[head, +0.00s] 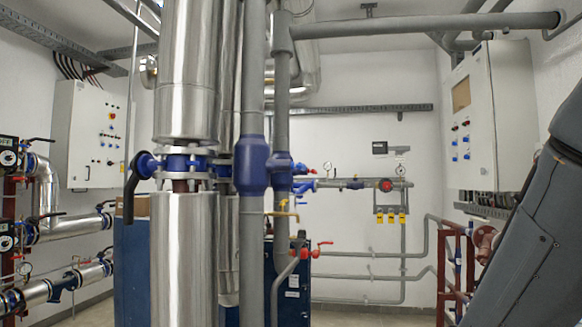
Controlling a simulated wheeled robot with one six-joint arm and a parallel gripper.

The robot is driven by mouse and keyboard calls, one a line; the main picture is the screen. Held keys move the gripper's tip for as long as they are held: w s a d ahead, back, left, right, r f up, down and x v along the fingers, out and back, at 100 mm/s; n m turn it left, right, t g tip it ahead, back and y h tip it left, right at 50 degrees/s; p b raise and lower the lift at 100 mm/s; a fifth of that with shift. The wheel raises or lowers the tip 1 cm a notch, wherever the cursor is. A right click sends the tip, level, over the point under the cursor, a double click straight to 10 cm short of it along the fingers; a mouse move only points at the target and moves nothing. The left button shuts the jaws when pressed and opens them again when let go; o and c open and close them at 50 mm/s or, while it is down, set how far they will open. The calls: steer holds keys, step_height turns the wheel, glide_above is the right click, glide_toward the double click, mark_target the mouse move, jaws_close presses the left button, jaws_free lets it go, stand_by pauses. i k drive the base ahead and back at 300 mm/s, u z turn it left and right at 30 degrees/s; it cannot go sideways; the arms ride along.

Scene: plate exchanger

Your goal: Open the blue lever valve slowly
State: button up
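A blue valve (186,163) sits between flanges on the thick shiny metal-clad vertical pipe, left of centre in the head view. Its lever (131,192) has a blue hub on the left side and a dark handle that points down. A smaller blue valve (305,185) with a blue handle is on a thin horizontal pipe behind, right of centre. I cannot tell for sure which one the task names. My gripper is not in view, and nothing is seen touching either valve.
Grey vertical pipes (252,95) stand close to the right of the clad pipe. Insulated pipes with dark levers (70,227) run at the left. Control cabinets hang at left (92,135) and right (485,115). Red-handled valves (322,245) are low behind.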

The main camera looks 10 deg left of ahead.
mark_target(301, 166)
steer(key=z, duration=0.35)
steer(key=i, duration=1.1)
steer(key=u, duration=0.25)
